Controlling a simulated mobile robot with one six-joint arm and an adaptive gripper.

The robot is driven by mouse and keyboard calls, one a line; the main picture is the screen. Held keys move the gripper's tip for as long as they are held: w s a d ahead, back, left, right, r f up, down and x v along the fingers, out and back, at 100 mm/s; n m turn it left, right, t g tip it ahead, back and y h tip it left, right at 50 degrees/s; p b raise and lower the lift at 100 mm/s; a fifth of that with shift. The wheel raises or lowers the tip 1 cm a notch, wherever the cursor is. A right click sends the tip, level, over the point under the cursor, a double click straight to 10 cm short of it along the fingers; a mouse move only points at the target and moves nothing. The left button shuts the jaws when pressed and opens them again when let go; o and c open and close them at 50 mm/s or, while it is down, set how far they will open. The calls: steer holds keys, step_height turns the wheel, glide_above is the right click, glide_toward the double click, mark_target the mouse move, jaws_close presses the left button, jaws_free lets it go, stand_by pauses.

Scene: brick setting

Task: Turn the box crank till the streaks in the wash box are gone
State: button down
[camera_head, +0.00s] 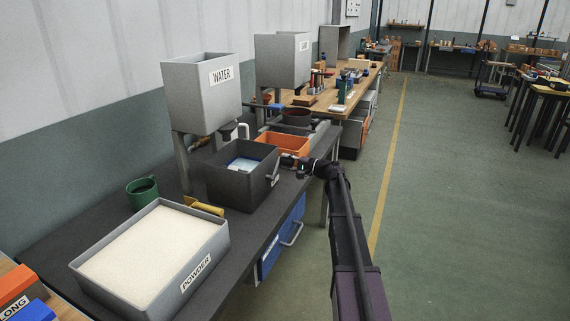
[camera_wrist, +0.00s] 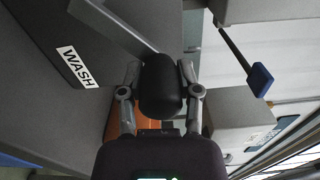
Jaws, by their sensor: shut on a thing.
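The wash box (camera_head: 224,190) is a dark grey open box on the dark bench, with pale blue-white liquid inside; I cannot make out clear streaks at this size. Its WASH label (camera_wrist: 76,67) shows in the wrist view. The crank's grey arm (camera_head: 273,172) is on the box's right side. In the wrist view, the crank's dark rounded grip (camera_wrist: 160,88) sits between the two fingers of my gripper (camera_wrist: 160,75), which is shut on it. In the head view my gripper (camera_head: 301,166) is just right of the box.
A grey WATER tank (camera_head: 195,97) stands behind the box. A POWDER tray (camera_head: 214,255), a yellow scoop (camera_head: 204,208) and a green mug (camera_head: 142,191) are nearer. An orange bin (camera_head: 300,146) is beyond the box. A blue-tipped lever (camera_wrist: 260,80) shows in the wrist view.

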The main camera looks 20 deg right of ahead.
steer(key=shift+w+f+m, duration=0.1)
steer(key=shift+f+m, duration=0.3)
steer(key=shift+m, duration=0.2)
steer(key=shift+c, duration=1.6)
jaws_free()
steer(key=shift+d, duration=0.1)
steer(key=shift+d, duration=0.1)
steer(key=v, duration=1.2)
steer(key=shift+r, duration=0.15)
